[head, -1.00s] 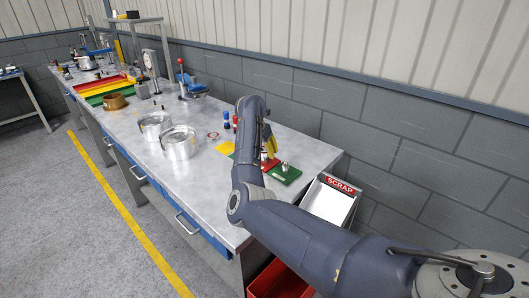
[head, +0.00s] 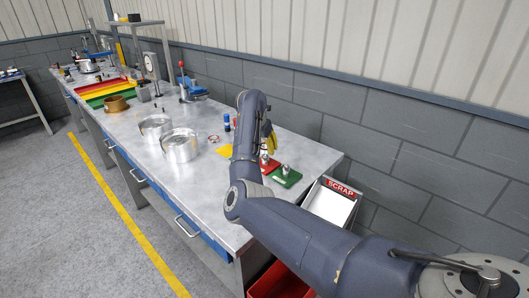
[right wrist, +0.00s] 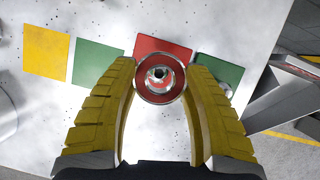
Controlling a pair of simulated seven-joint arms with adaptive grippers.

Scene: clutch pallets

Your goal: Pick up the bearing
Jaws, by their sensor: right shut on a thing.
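The bearing (right wrist: 160,78), a round metal ring with a reddish face and a bright centre, sits between the yellow fingertips of my right gripper (right wrist: 160,84) in the right wrist view. The fingers are shut on it, one on each side. It is over the red pallet (right wrist: 150,46); whether it touches the pallet I cannot tell. In the head view my right gripper (head: 269,144) points down above the red pallet (head: 271,167), partly hidden by my right arm. My left gripper is not in view.
A green pallet (head: 286,178) with a small metal part stands beside the red one. A yellow pallet (right wrist: 47,52) and another green pallet (right wrist: 97,62) lie to the left. Two metal housings (head: 180,147) stand further along the bench. A scrap bin (head: 330,203) is at the bench end.

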